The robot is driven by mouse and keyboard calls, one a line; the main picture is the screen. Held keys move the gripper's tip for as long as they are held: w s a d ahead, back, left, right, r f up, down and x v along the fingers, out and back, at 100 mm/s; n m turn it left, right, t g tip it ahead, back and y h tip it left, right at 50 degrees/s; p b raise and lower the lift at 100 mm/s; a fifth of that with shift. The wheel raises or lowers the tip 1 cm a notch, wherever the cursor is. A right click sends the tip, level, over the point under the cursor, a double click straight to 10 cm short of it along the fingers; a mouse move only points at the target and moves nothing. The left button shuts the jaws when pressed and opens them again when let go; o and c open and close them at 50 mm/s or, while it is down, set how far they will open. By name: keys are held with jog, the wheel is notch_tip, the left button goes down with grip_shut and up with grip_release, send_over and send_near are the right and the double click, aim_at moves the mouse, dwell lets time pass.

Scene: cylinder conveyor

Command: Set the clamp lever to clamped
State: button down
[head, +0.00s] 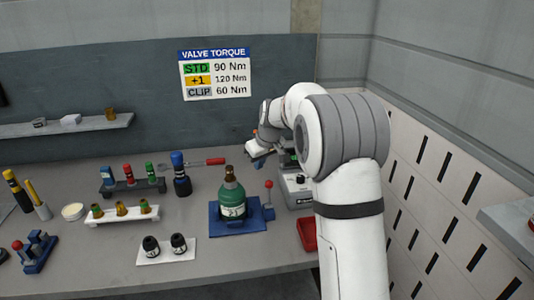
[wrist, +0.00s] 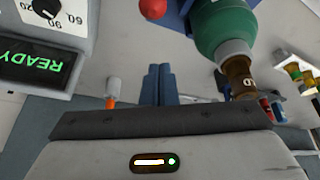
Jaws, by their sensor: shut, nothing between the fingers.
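The clamp lever (head: 269,186) is a thin rod with a red ball knob, standing roughly upright at the right of a blue fixture (head: 217,228). Its red knob shows at the top edge of the wrist view (wrist: 152,8). A green cylinder (head: 232,206) with a brown valve top stands upright in the fixture; it also shows in the wrist view (wrist: 218,28). My gripper (head: 259,163) is above and behind the lever, apart from it. Its blue fingers (wrist: 158,78) are together and empty. The clamp's contact with the cylinder is too small to tell.
A tester (wrist: 40,65) with a dial and a green READY display stands right of the fixture in the head view, close to my arm. A red tray (head: 307,234) lies at the front right. A white holder with black parts (head: 166,249) stands front left of the fixture.

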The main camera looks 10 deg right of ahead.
aim_at(269, 195)
jog(key=s+f, duration=0.1)
jog(key=s+d+f+p, duration=0.1)
jog(key=f, duration=0.1)
jog(key=shift+s+d+f, duration=0.1)
jog(key=shift+d+f, duration=0.05)
jog(key=shift+f, duration=0.15)
